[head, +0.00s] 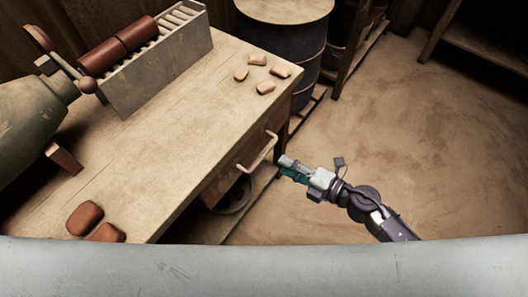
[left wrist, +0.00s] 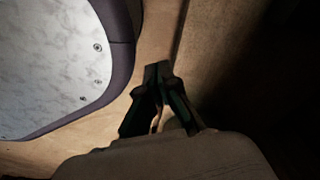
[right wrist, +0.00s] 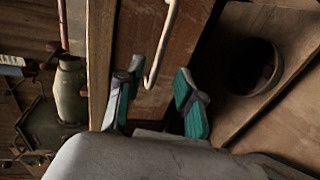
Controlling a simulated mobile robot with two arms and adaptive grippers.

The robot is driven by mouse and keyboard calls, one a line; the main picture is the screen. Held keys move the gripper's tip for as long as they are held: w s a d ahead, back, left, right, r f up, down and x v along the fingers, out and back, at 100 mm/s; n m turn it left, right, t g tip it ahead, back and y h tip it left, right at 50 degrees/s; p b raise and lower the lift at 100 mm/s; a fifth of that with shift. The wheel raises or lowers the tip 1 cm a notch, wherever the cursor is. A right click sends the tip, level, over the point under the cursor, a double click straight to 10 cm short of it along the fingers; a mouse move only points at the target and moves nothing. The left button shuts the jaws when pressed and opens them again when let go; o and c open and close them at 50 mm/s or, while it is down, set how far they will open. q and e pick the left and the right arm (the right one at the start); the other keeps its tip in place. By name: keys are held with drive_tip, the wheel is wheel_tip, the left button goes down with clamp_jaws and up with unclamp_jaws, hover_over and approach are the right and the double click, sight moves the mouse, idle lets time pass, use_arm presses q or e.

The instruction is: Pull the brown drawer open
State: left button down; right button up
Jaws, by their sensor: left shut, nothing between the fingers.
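The brown drawer (head: 228,176) is in the front of the wooden workbench and looks shut. Its pale bar handle (head: 258,152) stands out from the front. In the right wrist view the handle (right wrist: 164,45) runs down the reddish-brown drawer front (right wrist: 190,40), its lower end appearing between my fingertips. My right gripper (head: 282,165) is just right of the handle in the head view, and its fingers (right wrist: 158,76) are apart. I cannot tell how deep the handle is between them. My left gripper (left wrist: 158,72) is shut and empty in the left wrist view, out of the head view.
Several clay pieces (head: 265,87) lie on the bench top (head: 190,120), with reddish ones (head: 85,218) nearer. A grey rack (head: 160,70) and green machine (head: 35,110) stand left. A barrel (head: 285,45) is behind. The floor at right (head: 430,130) is clear.

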sight(264, 154)
drive_tip(key=x, duration=0.8)
drive_tip(key=shift+w+a, duration=0.25)
clamp_jaws()
drive_tip(key=shift+f, duration=0.1)
